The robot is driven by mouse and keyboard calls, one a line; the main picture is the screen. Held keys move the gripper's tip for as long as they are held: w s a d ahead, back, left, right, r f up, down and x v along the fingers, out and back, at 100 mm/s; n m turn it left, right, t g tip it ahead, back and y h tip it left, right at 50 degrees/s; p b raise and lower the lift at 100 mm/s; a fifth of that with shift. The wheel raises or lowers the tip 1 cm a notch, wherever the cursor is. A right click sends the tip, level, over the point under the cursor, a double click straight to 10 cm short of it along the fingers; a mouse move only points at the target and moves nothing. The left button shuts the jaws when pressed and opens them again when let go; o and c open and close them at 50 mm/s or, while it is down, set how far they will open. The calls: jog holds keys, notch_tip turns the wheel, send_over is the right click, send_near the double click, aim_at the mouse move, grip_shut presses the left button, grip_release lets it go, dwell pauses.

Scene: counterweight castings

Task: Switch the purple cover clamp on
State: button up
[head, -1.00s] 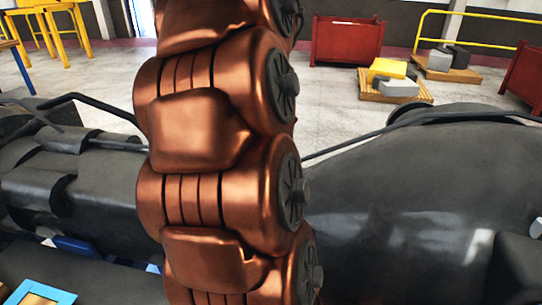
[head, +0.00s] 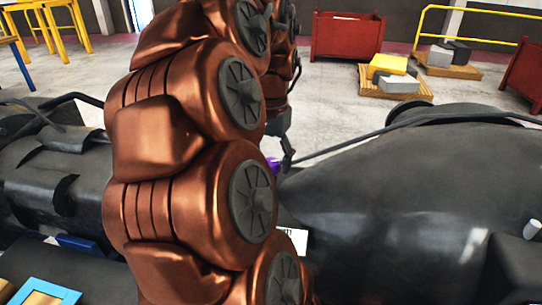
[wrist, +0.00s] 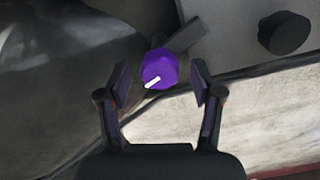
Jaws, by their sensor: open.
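The purple cover clamp (wrist: 160,68) shows in the wrist view as a round purple knob with a white mark pointing to the lower left. A dark bar lies behind it, slanting to the upper right. My gripper (wrist: 158,82) is open, with one finger on each side of the knob and a gap on both sides. I cannot tell how far the fingertips are above it. In the head view a small part of the purple clamp (head: 273,165) shows beside my copper arm, and my gripper (head: 287,158) is partly hidden behind the arm.
A dark round knob (wrist: 284,33) stands to the right in the wrist view. A large dark casting (head: 400,210) fills the right of the head view. A red bin (head: 346,37) and a pallet with blocks (head: 396,84) stand on the floor behind.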

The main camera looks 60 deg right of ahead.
aim_at(270, 161)
jog(key=c, duration=1.1)
jog(key=shift+m+p, duration=0.6)
jog(key=shift+m, duration=0.5)
jog(key=shift+c, duration=0.2)
jog(key=shift+m+p, duration=0.3)
jog(key=shift+m, duration=0.9)
jog(key=o, duration=1.1)
jog(key=shift+o, duration=0.2)
notch_tip(270, 161, up, 12)
